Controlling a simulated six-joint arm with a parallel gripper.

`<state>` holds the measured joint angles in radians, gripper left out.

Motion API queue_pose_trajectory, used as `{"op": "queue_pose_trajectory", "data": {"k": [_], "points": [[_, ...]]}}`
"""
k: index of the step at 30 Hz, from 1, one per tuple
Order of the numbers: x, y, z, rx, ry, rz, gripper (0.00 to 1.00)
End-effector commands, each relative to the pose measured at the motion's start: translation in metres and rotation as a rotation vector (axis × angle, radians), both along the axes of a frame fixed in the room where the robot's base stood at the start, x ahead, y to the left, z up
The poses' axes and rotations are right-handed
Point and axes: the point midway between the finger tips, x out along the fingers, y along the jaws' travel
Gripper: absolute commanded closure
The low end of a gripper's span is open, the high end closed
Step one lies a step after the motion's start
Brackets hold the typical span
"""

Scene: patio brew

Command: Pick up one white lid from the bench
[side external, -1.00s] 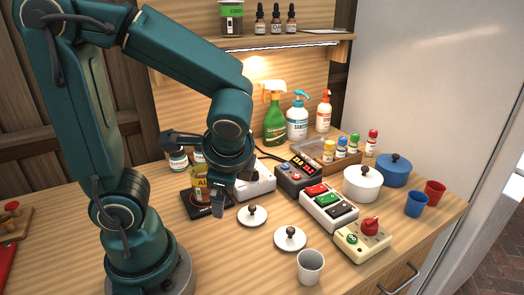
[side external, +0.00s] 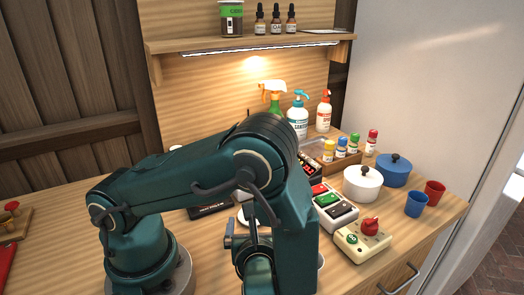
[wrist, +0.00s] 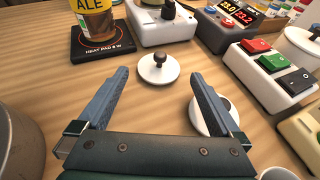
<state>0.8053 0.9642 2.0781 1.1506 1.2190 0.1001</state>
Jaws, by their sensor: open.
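In the wrist view, one white lid (wrist: 153,76) with a dark knob lies flat on the bench (wrist: 140,118), ahead of my gripper (wrist: 160,76) and seen between its fingertips. The gripper's jaws are wide apart and hold nothing. A second white lid (wrist: 197,118) lies to the right, partly hidden behind the right finger. In the side view, my arm covers most of the lid area. Only a sliver of a white lid (side external: 242,217) shows there, behind the arm.
A switch box (wrist: 262,68) and a white pot (side external: 362,184) stand to the right. A white cup rim (wrist: 280,173) shows at lower right.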

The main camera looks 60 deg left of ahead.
Motion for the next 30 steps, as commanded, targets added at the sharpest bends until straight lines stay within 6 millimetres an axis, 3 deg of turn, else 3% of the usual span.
{"op": "queue_pose_trajectory", "data": {"k": [9, 20, 21, 26, 30], "points": [[0.013, 0.033, -0.014, 0.0, 0.002, 0.008, 0.0], [0.016, 0.039, -0.017, -0.003, 0.0, 0.006, 0.0], [0.016, 0.039, -0.017, -0.003, 0.0, 0.006, 0.04], [0.016, 0.039, -0.017, -0.003, 0.0, 0.006, 0.65], [0.016, 0.039, -0.017, -0.003, 0.0, 0.006, 0.69]]}}
